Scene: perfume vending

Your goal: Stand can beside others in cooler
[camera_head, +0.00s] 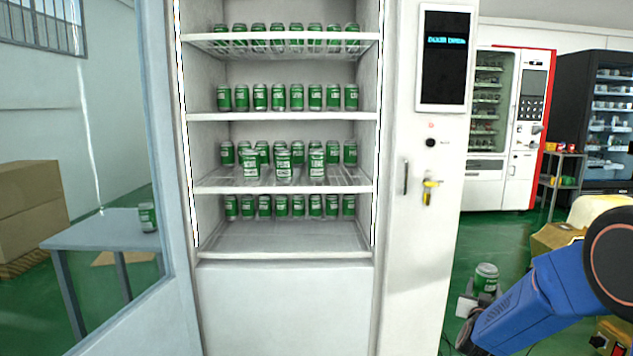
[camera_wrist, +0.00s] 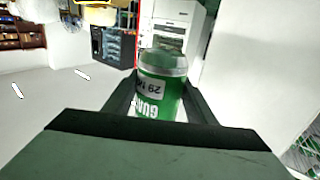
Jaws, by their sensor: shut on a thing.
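My gripper (camera_head: 478,306) is at the lower right in the head view, to the right of the cooler and outside it. It is shut on a green can with a silver top (camera_head: 486,279), which looks about upright there. In the wrist view the same can (camera_wrist: 161,88) sits between the two dark fingers (camera_wrist: 160,108). The white cooler (camera_head: 283,305) stands open in the middle of the head view. Its shelves hold rows of similar green cans (camera_head: 278,97). The third shelf (camera_head: 210,186) also has 3 cans (camera_head: 284,166) standing forward of the back row.
The cooler's glass door (camera_head: 160,140) is swung open on the left. A grey table (camera_head: 95,235) with one green can (camera_head: 148,217) shows through it. A key (camera_head: 430,190) sticks out of the cooler's right panel. The lowest shelf (camera_head: 285,240) is bare at the front.

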